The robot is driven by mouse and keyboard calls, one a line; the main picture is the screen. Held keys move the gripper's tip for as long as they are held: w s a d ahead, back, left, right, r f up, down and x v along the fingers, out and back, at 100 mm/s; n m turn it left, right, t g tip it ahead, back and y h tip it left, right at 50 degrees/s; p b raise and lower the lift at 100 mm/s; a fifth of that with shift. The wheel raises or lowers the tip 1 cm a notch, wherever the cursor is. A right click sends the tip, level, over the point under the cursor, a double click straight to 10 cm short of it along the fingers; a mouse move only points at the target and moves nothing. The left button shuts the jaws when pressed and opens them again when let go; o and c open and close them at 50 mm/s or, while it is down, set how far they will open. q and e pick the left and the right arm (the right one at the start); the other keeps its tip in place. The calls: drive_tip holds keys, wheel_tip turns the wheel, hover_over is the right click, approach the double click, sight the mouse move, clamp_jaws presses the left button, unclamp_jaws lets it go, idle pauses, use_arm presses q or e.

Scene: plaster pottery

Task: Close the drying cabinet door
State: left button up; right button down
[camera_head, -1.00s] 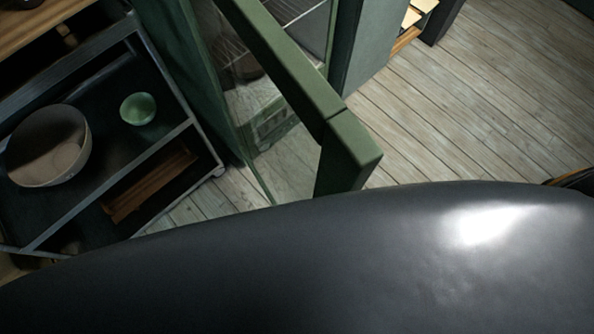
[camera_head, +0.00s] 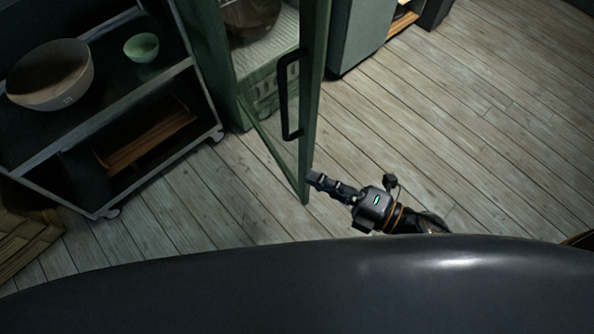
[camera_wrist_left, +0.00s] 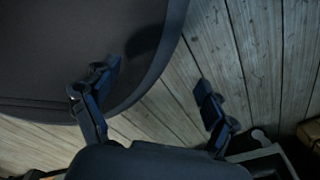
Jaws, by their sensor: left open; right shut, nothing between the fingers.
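The drying cabinet (camera_head: 365,40) stands at the top of the head view. Its green-framed glass door (camera_head: 310,100) stands open, swung out over the floor, with a black bar handle (camera_head: 288,95). My right gripper (camera_head: 312,178) is shut and empty, with its tip at the lower end of the door's free edge. I cannot tell whether it touches the frame. My left gripper (camera_wrist_left: 157,88) is open and empty in the left wrist view, its fingers apart above the floor and my dark base. It does not show in the head view.
A dark shelf cart (camera_head: 140,92) with a large bowl (camera_head: 50,75) and a small green bowl (camera_head: 141,47) stands left of the cabinet. A wooden crate (camera_head: 28,240) is at the lower left. The plank floor (camera_head: 450,120) to the right is clear.

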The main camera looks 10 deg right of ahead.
drive_tip(key=p+x, duration=0.3)
drive_tip(key=x, duration=0.7)
use_arm(q)
drive_tip(key=r, duration=0.2)
drive_tip(key=shift+w+r, duration=0.3)
drive_tip(key=shift+w, duration=0.1)
use_arm(e)
drive_tip(key=w+d, duration=0.2)
drive_tip(key=d, duration=0.1)
drive_tip(key=shift+w+d, duration=0.15)
drive_tip(key=shift+w, duration=0.15)
drive_tip(key=shift+d, duration=0.1)
